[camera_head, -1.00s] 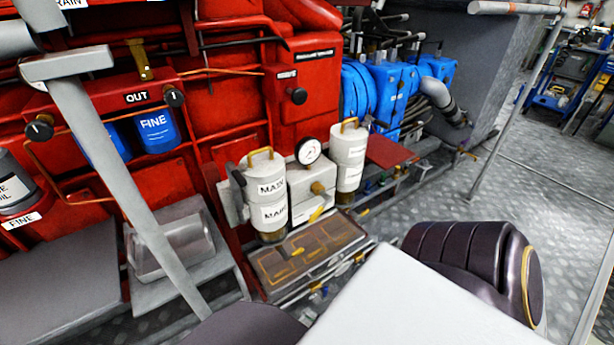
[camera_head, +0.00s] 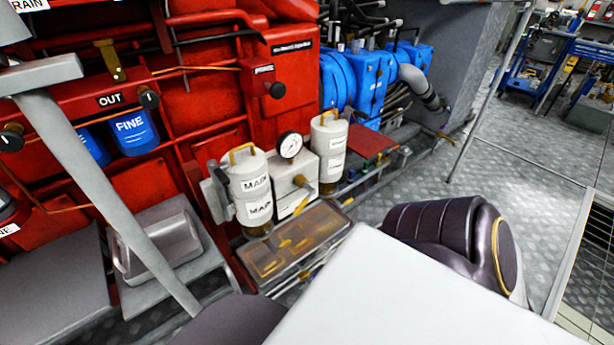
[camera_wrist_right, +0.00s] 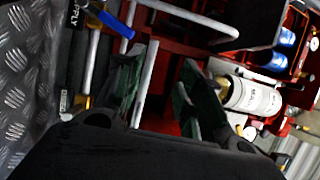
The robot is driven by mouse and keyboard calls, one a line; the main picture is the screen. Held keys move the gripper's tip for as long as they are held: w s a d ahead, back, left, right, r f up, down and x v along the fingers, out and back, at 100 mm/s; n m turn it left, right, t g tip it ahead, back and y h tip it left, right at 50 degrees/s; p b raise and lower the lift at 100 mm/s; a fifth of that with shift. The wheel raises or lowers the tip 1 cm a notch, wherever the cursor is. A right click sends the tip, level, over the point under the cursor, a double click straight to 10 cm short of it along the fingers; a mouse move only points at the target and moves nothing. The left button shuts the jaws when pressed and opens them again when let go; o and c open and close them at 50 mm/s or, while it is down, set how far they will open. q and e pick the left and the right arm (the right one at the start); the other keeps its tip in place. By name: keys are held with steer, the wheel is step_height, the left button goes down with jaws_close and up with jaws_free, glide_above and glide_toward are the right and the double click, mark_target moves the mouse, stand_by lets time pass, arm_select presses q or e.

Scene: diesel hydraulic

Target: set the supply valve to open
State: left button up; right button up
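A dark plate lettered "SUPPLY" (camera_wrist_right: 75,14) shows at the top left of the right wrist view, cut by the frame edge. A blue lever handle (camera_wrist_right: 112,24) lies beside it; I take it for the supply valve's handle. Its valve body and exact setting cannot be made out. My right gripper (camera_wrist_right: 160,88) is open and empty, its two dark green-padded fingers well apart. The handle is beyond and to the left of the fingers, not touching them. In the head view I cannot pick out the supply valve. My left gripper is not in view.
Red machinery (camera_head: 200,95) fills the left, with white "MAIN" canisters (camera_head: 250,190), a gauge (camera_head: 290,145) and a drip tray (camera_head: 295,245) in front. A grey pole (camera_head: 105,190) stands at left. Blue pump parts (camera_head: 365,85) stand behind. Checker-plate floor (camera_head: 500,165) is open at right.

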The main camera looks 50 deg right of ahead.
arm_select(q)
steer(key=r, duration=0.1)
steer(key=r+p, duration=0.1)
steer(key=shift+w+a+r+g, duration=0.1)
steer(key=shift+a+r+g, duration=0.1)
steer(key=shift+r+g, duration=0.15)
arm_select(e)
steer(key=s, duration=0.1)
steer(key=s+r, duration=0.1)
steer(key=s, duration=0.1)
steer(key=shift+s+a+r, duration=0.15)
steer(key=shift+s+r, duration=0.1)
steer(key=shift+s, duration=0.15)
arm_select(q)
steer(key=shift+p, duration=0.35)
